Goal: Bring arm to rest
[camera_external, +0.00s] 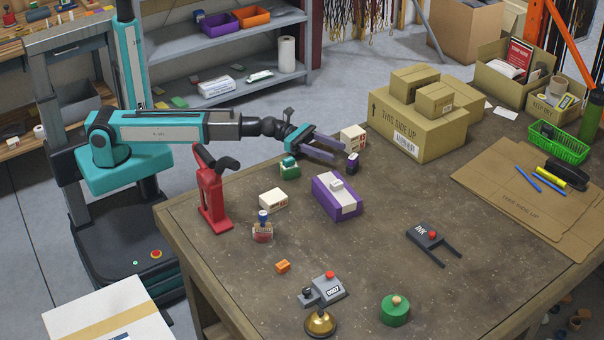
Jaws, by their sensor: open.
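My gripper (324,147) is at the far left part of the brown table (385,245), with its two purple-grey fingers apart and nothing seen between them. My teal arm reaches out level from the left over the table edge. A small white box (353,138) stands just beyond the fingertips. A small dark purple item (352,163) stands close to the near finger's tip; I cannot tell whether they touch. A green bottle-like item (289,168) is just below the gripper's wrist.
A purple-and-white box (337,197), red press (211,192), white box (273,199), stamp (262,230) and orange block (283,266) stand on the left half. A black rack (430,240) lies mid-right. Stacked cartons (415,120) stand behind. The table's centre has free room.

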